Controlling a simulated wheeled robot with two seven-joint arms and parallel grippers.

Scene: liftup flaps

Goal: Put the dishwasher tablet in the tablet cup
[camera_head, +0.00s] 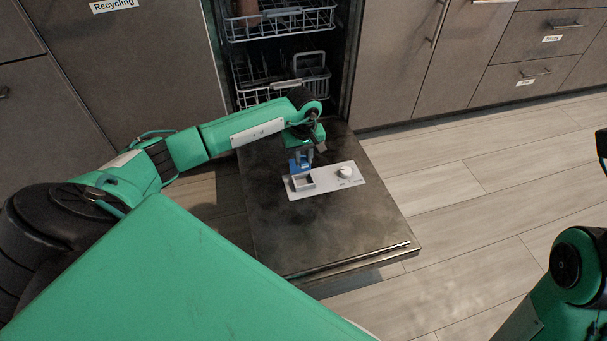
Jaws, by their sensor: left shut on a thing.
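The dishwasher tablet appears as a small blue block (298,167) at the back edge of the tablet cup. The tablet cup (303,185) is a small open square recess with pale walls, on a light panel set in the lowered dishwasher door. My left gripper (304,160) points down over the back of the cup and is shut on the blue block. Whether the block touches the cup rim is too small to tell. My right arm shows only in part at the lower right; its gripper is not visible.
The dishwasher door (350,225) lies open and flat. A round white cap (345,172) sits on the panel right of the cup. The lower rack (280,80) and upper rack (285,20) are inside the dishwasher. Bare wooden floor (470,200) lies to the right.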

